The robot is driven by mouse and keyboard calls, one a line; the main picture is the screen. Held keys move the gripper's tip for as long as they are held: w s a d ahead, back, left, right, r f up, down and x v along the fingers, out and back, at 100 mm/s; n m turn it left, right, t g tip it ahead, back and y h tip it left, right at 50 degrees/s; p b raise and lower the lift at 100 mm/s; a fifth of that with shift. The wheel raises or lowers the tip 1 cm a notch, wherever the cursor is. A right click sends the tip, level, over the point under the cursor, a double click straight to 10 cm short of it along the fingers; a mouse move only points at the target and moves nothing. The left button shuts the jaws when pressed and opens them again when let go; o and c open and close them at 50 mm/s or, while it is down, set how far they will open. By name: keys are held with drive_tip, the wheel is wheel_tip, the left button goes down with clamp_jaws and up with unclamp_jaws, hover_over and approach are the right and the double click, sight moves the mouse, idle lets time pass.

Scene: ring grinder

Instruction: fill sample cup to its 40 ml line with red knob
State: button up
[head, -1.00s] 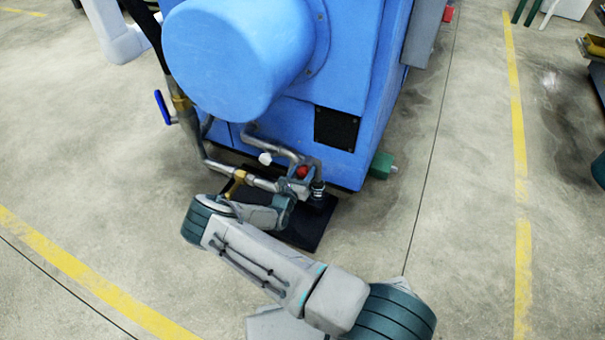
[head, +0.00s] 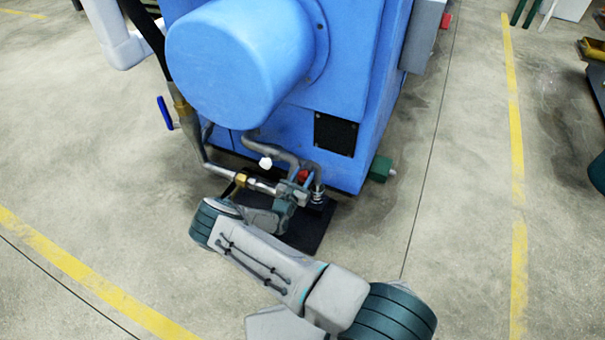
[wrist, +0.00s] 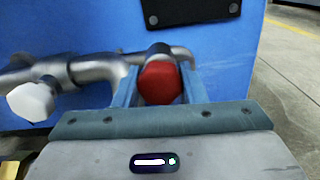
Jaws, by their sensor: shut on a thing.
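The red knob (wrist: 160,82) is on the grey pipework, between the two blue-grey fingers of my gripper (wrist: 161,88) in the wrist view. My gripper is shut on it. In the head view the red knob (head: 303,175) shows only as a small patch, partly hidden by my gripper (head: 299,187). A small shiny round piece (head: 318,193) stands just right of the gripper, above the dark floor plate. I cannot tell whether it is the sample cup. No fill line or liquid level can be made out.
A white knob (wrist: 32,101) sits on the pipe left of the red one. The blue machine (head: 345,95) rises behind, with a big rounded housing (head: 235,55). A black plate (head: 308,232) lies on the floor. Open floor lies to the right.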

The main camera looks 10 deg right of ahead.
drive_tip(key=m+p, duration=0.3)
drive_tip(key=m, duration=0.2)
drive_tip(key=shift+r+p, duration=0.1)
drive_tip(key=shift+p, duration=0.25)
drive_tip(key=shift+m+p, duration=1.1)
drive_tip(key=shift+m, duration=1.3)
drive_tip(key=shift+f, duration=0.2)
drive_tip(key=o, duration=0.7)
drive_tip(key=shift+a, duration=0.1)
drive_tip(key=shift+s, duration=0.15)
drive_tip(key=p+v, duration=0.3)
drive_tip(key=v, duration=1)
drive_tip(key=shift+s+a, duration=0.25)
